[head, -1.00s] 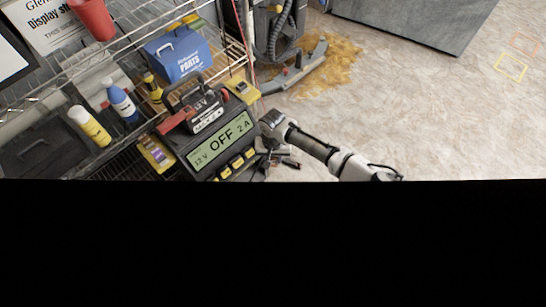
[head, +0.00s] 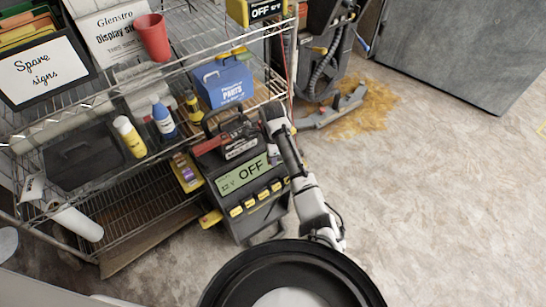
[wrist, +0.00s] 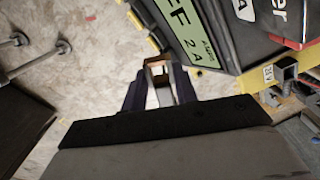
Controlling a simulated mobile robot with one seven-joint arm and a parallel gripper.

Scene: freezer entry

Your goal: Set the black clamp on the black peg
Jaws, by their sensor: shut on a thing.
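My gripper (head: 275,118) is at the right side of the battery charger (head: 243,178), over the shelf edge. In the wrist view, my gripper's fingers (wrist: 159,84) are shut on a small dark grey piece (wrist: 156,63), which I take for the black clamp. Its far end is squared, and the fingers hide much of it.
The charger's display reads OFF. A blue parts box (head: 223,84), a blue bottle (head: 163,120) and a yellow bottle (head: 130,137) stand on the wire shelf. A floor machine (head: 325,60) stands behind, beside a brown spill (head: 375,105). Open floor (head: 430,190) lies at right.

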